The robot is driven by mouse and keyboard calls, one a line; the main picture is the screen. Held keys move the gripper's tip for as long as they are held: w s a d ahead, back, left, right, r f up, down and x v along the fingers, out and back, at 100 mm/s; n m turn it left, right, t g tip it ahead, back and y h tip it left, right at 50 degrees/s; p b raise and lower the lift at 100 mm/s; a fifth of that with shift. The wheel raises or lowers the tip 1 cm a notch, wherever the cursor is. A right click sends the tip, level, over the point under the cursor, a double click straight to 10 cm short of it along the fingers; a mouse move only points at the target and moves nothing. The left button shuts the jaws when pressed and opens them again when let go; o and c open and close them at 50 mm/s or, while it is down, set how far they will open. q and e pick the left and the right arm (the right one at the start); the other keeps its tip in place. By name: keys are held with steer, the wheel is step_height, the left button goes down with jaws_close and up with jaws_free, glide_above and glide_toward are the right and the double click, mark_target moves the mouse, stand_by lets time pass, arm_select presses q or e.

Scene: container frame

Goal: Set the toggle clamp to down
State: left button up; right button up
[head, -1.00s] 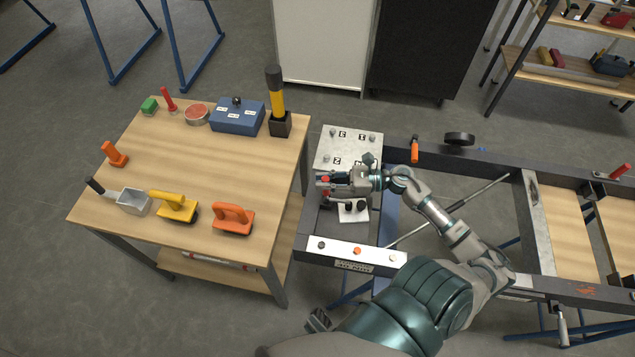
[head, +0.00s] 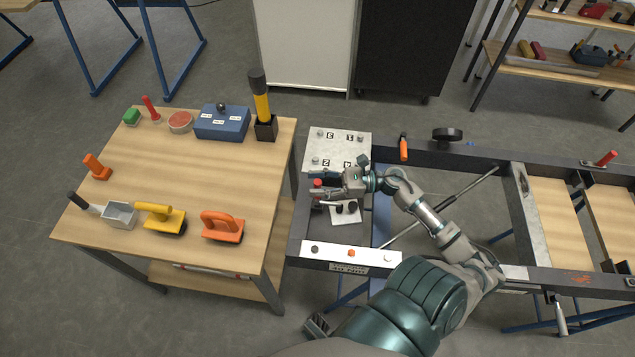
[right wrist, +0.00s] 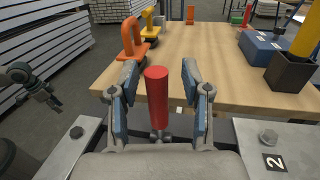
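The toggle clamp's red handle (right wrist: 157,95) stands roughly upright on a grey metal stem in the right wrist view. In the head view the red handle (head: 318,183) shows at the left end of the dark frame. My right gripper (right wrist: 158,82) is open, with one finger on each side of the handle and a visible gap on both sides. In the head view my right gripper (head: 322,184) partly covers the clamp, and the clamp's base is hidden. A dark gripper, seemingly my left one (head: 317,325), shows at the bottom edge; its fingers are unclear.
A wooden table (head: 200,190) with several tools stands left of the frame. A numbered grey plate (head: 340,145) lies behind the gripper. A white strip with buttons (head: 350,253) lies in front. An orange handle (head: 404,148) and a black wheel (head: 447,134) sit along the back rail.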

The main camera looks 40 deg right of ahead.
steer(key=v, duration=1.2)
steer(key=shift+f, duration=0.2)
steer(key=shift+r, duration=0.1)
